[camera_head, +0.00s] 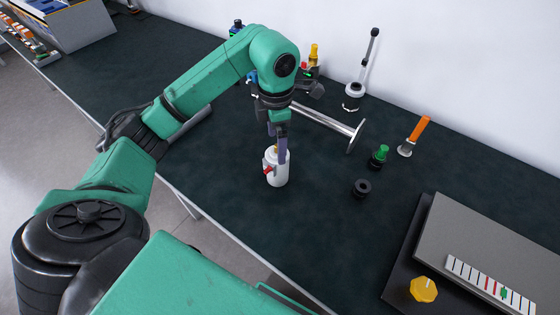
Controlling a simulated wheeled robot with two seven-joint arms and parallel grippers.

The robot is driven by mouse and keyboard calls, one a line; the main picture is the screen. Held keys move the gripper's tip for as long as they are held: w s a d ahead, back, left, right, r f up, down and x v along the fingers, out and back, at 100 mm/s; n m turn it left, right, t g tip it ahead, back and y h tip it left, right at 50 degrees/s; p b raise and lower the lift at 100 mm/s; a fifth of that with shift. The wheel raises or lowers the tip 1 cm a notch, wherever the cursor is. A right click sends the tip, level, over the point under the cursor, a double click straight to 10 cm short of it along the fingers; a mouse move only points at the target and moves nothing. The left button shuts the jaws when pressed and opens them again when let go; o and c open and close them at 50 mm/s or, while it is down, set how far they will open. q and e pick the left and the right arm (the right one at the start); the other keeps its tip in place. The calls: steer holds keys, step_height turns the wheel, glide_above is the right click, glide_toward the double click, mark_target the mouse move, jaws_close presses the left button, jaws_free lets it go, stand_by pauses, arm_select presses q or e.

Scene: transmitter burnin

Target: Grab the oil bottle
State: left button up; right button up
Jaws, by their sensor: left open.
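My right gripper is not in the picture.
Behind the gripper lies a metal bar with a flanged end (357,136). To the right stand a green-topped part (379,156), a black ring (361,188) and an orange-handled tool (414,134). A grey box (490,240) and yellow knob (424,289) are at the lower right.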

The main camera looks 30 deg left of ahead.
mark_target(275, 154)
arm_select(q)
steer(key=f, duration=0.2)
steer(key=f+p, duration=0.1)
steer(key=shift+s+f, duration=0.2)
steer(key=shift+s, duration=0.1)
steer(key=f, duration=0.2)
steer(key=f+p, duration=0.2)
steer(key=f, duration=0.1)
steer(key=shift+w+a+f, duration=0.1)
steer(key=shift+w+f, duration=0.2)
steer(key=shift+w, duration=0.1)
steer(key=shift+f, duration=0.5)
steer(key=c, duration=0.9)
steer(key=shift+c, duration=0.8)
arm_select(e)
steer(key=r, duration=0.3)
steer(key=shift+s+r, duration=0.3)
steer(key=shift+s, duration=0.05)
arm_select(q)
steer(key=shift+r, duration=0.1)
